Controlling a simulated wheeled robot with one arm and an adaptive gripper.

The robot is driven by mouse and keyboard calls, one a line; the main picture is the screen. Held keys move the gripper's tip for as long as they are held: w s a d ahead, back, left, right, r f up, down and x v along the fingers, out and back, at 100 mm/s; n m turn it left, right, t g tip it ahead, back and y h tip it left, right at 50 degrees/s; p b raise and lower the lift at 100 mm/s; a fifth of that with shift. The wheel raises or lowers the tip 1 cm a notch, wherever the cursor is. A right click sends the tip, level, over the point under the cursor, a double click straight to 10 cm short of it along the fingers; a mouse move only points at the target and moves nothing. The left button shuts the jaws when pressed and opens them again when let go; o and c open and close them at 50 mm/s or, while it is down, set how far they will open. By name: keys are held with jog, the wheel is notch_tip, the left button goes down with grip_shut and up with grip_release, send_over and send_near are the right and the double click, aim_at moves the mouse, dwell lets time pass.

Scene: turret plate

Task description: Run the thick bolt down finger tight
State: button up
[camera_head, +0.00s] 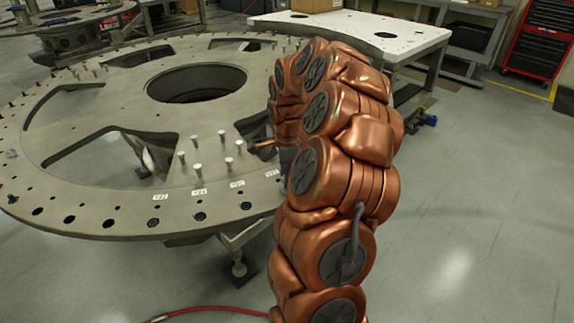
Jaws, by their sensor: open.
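The round grey turret plate (110,195) fills the left half of the head view. Several pale upright bolts (197,169) stand in a cluster on its near right part. I cannot tell which of them is the thick bolt, and it may be hidden behind my arm. My copper arm arches over the plate's right edge. My gripper (287,157) shows only as a small dark grey part low beside the arm, right of the bolt cluster. Its fingertips are mostly hidden by my arm, and I see nothing held.
Small white labels (199,192) lie along the plate's near rim by a row of holes. The plate has large cut-outs and a wide centre hole. A pale table (345,28) stands behind, a red tool cabinet (541,38) at far right. A red hose (205,310) crosses the floor.

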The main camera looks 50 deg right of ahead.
jog(key=shift+r+n+p, duration=0.15)
jog(key=shift+n+p, duration=0.85)
jog(key=shift+p, duration=0.6)
jog(key=shift+f+n+b, duration=0.3)
jog(key=shift+f+b, duration=0.05)
jog(key=shift+b, duration=0.05)
jog(key=n+b, duration=0.1)
jog(key=n, duration=0.4)
jog(key=shift+b, duration=0.4)
jog(key=n+b, duration=0.1)
jog(key=n, duration=0.4)
jog(key=shift+r+n, duration=0.1)
jog(key=shift+n, duration=0.3)
jog(key=n, duration=0.6)
jog(key=n+p, duration=0.1)
jog(key=n, duration=0.4)
jog(key=shift+c, duration=0.3)
